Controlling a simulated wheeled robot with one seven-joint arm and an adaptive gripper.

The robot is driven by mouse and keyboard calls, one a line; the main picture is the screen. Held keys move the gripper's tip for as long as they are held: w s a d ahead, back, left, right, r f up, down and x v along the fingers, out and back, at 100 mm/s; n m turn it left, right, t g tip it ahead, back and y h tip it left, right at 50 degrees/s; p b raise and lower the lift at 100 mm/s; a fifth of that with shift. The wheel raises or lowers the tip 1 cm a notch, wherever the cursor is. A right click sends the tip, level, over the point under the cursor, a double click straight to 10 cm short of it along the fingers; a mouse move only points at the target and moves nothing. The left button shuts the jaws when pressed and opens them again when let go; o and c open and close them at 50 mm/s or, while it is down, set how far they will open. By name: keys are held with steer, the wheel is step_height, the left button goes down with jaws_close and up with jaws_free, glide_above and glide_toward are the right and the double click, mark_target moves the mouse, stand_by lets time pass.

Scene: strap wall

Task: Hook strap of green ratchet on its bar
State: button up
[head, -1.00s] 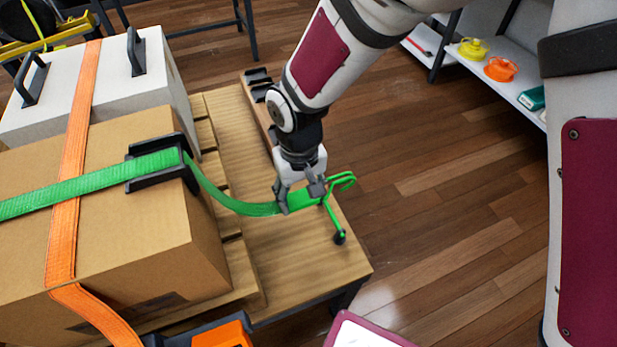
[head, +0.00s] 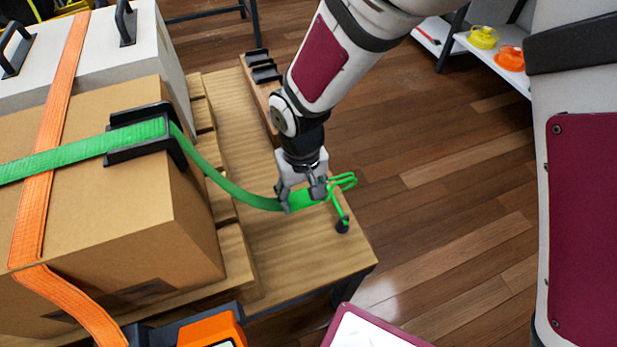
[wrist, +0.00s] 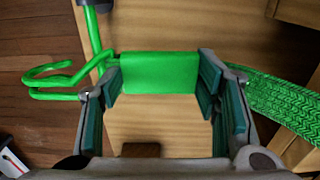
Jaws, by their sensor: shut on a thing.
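The green strap (head: 225,187) runs over a black edge guard (head: 140,132) on the cardboard box and hangs down to the right. My gripper (head: 302,197) is shut on the strap's flat green end, low over the wooden platform; in the wrist view this end (wrist: 160,72) sits between the fingers. A bent green wire hook (head: 344,181) sticks out to the right of my gripper and shows at left in the wrist view (wrist: 52,82). A green rod with a black end (head: 342,226) is beside it. I cannot tell whether hook and rod touch. The green ratchet is not identifiable.
An orange strap (head: 50,150) crosses the cardboard box (head: 110,220) and the grey case (head: 160,45). An orange and black device (head: 212,330) is at the bottom edge. A black-slotted rack (head: 262,68) stands behind my gripper. The wooden floor (head: 450,200) to the right is clear.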

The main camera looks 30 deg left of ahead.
steer(key=shift+f+b, duration=1.4)
steer(key=shift+f, duration=0.6)
steer(key=shift+f+b, duration=0.35)
steer(key=shift+f, duration=0.05)
steer(key=shift+s+a, duration=0.15)
steer(key=shift+s+a+f, duration=0.15)
steer(key=shift+s+a, duration=0.6)
steer(key=shift+s, duration=0.15)
steer(key=shift+s+a+b, duration=0.15)
steer(key=shift+b, duration=0.2)
steer(key=o, duration=1.3)
steer(key=shift+o, duration=0.2)
